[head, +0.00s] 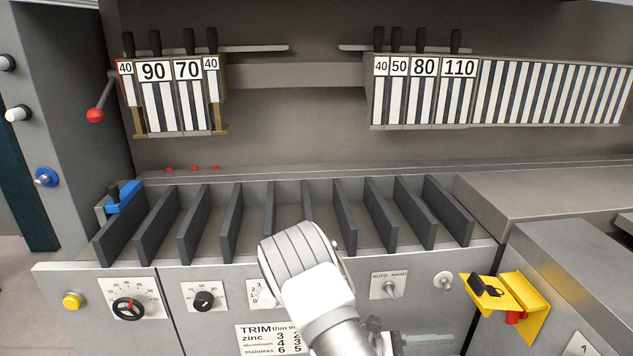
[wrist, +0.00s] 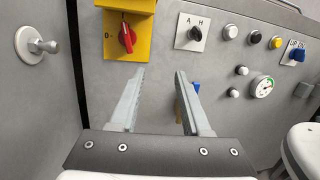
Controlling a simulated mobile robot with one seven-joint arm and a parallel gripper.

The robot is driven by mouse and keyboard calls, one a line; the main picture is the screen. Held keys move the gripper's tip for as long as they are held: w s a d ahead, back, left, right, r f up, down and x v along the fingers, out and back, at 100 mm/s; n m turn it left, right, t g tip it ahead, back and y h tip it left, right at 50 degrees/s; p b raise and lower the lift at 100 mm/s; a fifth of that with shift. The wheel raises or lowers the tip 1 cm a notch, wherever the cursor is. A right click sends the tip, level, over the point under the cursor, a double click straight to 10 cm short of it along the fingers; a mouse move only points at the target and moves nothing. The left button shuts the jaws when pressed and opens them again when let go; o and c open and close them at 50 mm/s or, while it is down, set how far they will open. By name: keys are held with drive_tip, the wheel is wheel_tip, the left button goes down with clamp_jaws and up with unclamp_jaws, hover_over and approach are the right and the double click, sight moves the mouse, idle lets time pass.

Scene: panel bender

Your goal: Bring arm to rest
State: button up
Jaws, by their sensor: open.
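My arm (head: 305,270) rises from the bottom centre of the head view, in front of the machine's control panel. It covers part of a dial and part of the TRIM table. In the wrist view my gripper (wrist: 160,72) is open, with nothing between its two fingers. The fingers point at a grey panel, below a yellow plate with a red rotary switch (wrist: 126,37) and an A/H selector (wrist: 191,33). A blue item (wrist: 196,87) shows just behind the right finger. I cannot tell whether the fingers touch anything.
Dark dividers (head: 344,221) form a row of slots above the panel. Numbered tool segments (head: 425,95) hang at the back. A red-knobbed lever (head: 96,114) is at left. A yellow bracket (head: 524,302) sticks out at right. Buttons and a gauge (wrist: 262,87) lie right of my gripper.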

drive_tip(key=s+a+r+m+t+y, duration=0.2)
drive_tip(key=s+a+r+m+y, duration=0.25)
drive_tip(key=r+m+y, duration=0.2)
drive_tip(key=s+a+r+m+t+y, duration=0.3)
drive_tip(key=s+r+m+y, duration=0.2)
drive_tip(key=r+y, duration=0.25)
drive_tip(key=s+a+r+m+t+y, duration=0.2)
drive_tip(key=s+a+r+m+y, duration=0.3)
drive_tip(key=r, duration=0.3)
wheel_tip(320, 180, up, 18)
drive_tip(key=p, duration=1.7)
drive_tip(key=shift+w+d+m+y, duration=0.15)
drive_tip(key=shift+d+m+y, duration=0.15)
drive_tip(key=shift+m, duration=0.15)
drive_tip(key=shift+r, duration=0.1)
